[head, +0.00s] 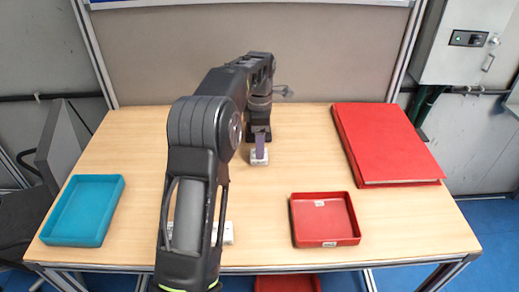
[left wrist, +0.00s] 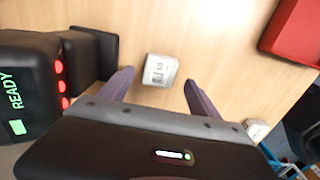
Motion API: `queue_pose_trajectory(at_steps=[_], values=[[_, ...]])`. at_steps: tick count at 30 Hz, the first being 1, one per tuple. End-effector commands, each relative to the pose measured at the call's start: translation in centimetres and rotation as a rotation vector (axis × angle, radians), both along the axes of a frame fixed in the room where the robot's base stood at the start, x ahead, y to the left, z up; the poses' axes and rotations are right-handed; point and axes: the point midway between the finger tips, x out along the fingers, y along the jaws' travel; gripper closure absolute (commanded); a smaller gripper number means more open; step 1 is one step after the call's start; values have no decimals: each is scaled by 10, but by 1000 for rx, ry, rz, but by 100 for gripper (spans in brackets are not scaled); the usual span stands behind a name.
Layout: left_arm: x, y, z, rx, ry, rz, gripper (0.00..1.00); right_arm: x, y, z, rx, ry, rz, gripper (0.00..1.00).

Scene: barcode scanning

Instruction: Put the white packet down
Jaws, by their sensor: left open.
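The white packet (head: 260,160) lies on the table near the back middle, just in front of a black device. My right gripper is in neither view.
The black device (left wrist: 30,90) shows green "READY" and red lights. A red tray (head: 325,241) stands front right, a large red box (head: 384,145) back right, a teal tray (head: 84,240) left. Another white item (head: 228,233) is partly hidden by my arm. Bare table lies between them.

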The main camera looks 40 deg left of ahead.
Motion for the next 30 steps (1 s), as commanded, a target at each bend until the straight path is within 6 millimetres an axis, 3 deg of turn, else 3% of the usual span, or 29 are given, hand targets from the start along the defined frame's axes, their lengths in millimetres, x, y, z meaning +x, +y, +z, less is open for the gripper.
queue_pose_trajectory(at_steps=[3,6,10,15,30], values=[[1,0,27,2,-6,-1,28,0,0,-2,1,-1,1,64],[1,0,56,1,-2,0,28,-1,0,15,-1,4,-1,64],[0,0,77,1,1,0,28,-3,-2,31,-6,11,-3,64],[0,0,86,1,1,0,28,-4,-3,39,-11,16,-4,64],[0,0,85,0,0,0,28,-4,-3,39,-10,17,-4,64]])
